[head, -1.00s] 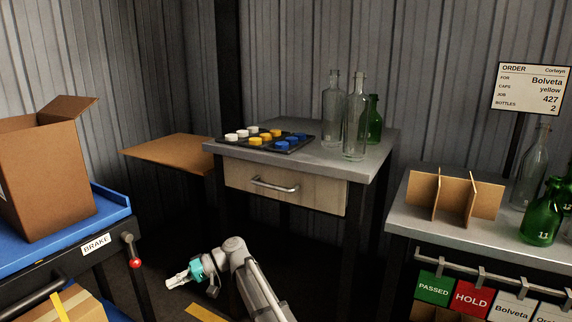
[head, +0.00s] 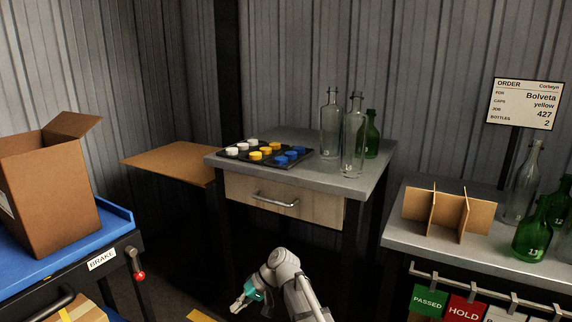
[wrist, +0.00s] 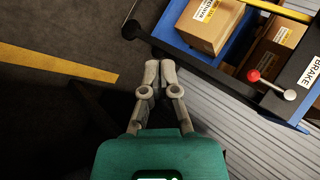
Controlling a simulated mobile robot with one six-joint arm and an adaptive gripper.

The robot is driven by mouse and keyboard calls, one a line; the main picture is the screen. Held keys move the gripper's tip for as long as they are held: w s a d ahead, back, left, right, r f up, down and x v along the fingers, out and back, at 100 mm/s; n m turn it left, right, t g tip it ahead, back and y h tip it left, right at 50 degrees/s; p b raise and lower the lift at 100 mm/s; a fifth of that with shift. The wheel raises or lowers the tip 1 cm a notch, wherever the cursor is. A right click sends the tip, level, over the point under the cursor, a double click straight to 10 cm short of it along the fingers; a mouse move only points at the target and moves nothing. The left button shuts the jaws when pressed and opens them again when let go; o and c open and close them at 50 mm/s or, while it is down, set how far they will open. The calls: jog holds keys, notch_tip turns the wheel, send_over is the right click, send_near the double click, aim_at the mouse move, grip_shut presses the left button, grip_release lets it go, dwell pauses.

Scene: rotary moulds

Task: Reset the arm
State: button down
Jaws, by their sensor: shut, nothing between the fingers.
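My gripper (head: 238,306) is low in the head view, in front of the drawer table and well below its top. In the wrist view my gripper (wrist: 160,68) points down past the blue cart, over the dark floor. Its two fingers are together with nothing between them. My folded arm shows at the bottom middle of the head view.
The drawer table (head: 345,185) holds a cap tray (head: 305,160) and several bottles. The blue cart (head: 118,222) with an open carton (head: 50,200) stands left; its red-knobbed brake lever (wrist: 273,86) is near my gripper. A bench (head: 400,232) stands right. Floor around my gripper looks clear.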

jog(key=s+d+r+m+t+h+p, duration=0.1)
jog(key=s+d+h+p, duration=0.2)
jog(key=d, duration=0.7)
jog(key=s+d+r+m+t+h+p, duration=0.1)
jog(key=s+d+m+h+p, duration=0.15)
jog(key=d, duration=0.85)
jog(key=s+d+r+m+t+h+p, duration=0.1)
jog(key=s+d+r+h+p, duration=0.2)
jog(key=d, duration=0.7)
notch_tip(320, 180, up, 36)
jog(key=p, duration=3.7)
jog(key=shift+s+a+f, duration=0.15)
jog(key=shift+f, duration=0.05)
jog(key=shift+h, duration=0.25)
